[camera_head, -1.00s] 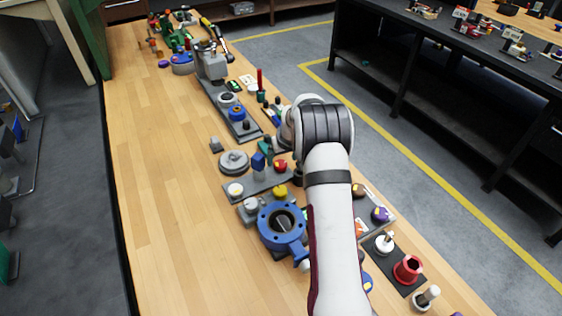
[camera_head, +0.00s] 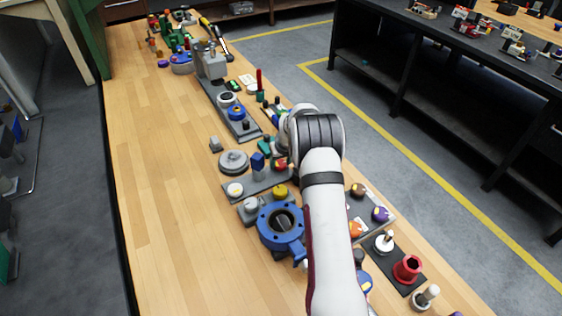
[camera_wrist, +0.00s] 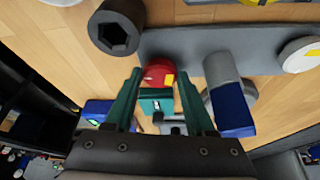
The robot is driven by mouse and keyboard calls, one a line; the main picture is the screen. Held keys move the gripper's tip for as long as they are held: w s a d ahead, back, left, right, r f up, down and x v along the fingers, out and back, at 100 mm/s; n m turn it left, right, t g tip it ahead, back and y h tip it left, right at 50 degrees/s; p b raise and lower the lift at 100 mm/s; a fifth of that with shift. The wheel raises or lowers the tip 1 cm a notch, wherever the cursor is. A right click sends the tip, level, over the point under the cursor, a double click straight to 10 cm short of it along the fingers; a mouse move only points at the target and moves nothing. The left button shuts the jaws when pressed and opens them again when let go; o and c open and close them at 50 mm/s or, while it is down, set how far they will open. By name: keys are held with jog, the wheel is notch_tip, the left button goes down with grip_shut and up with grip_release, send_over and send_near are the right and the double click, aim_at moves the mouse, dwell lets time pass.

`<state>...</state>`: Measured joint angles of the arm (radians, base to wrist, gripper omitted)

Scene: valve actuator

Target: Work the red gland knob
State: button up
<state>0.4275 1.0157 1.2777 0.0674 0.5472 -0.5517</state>
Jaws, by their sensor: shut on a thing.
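The red gland knob (camera_wrist: 157,72) has a yellow mark on it and sits at the edge of a grey plate (camera_wrist: 185,42). In the wrist view my gripper (camera_wrist: 158,82) has its two green fingers on either side of the knob, shut on it. A teal block (camera_wrist: 155,104) shows between the fingers and covers the knob's lower edge in that view. In the head view the knob (camera_head: 280,163) shows beside my wrist, partly covered by it, and my fingertips are hidden behind the arm.
A grey post with a blue block (camera_wrist: 232,108) stands close to the right finger in the wrist view. A dark hex-socket cylinder (camera_wrist: 117,30) is at the upper left, a white round cap (camera_wrist: 299,54) at the right. A blue flanged valve (camera_head: 283,226) stands nearer. The bench's left side is clear.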

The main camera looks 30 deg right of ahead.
grip_shut()
jog(key=m, duration=0.2)
jog(key=m+g+h, duration=0.1)
jog(key=m, duration=0.1)
jog(key=shift+a+m+h, duration=0.2)
jog(key=shift+m+h, duration=0.1)
jog(key=shift+m, duration=0.1)
jog(key=o, duration=1.3)
grip_release()
jog(key=shift+c, duration=0.2)
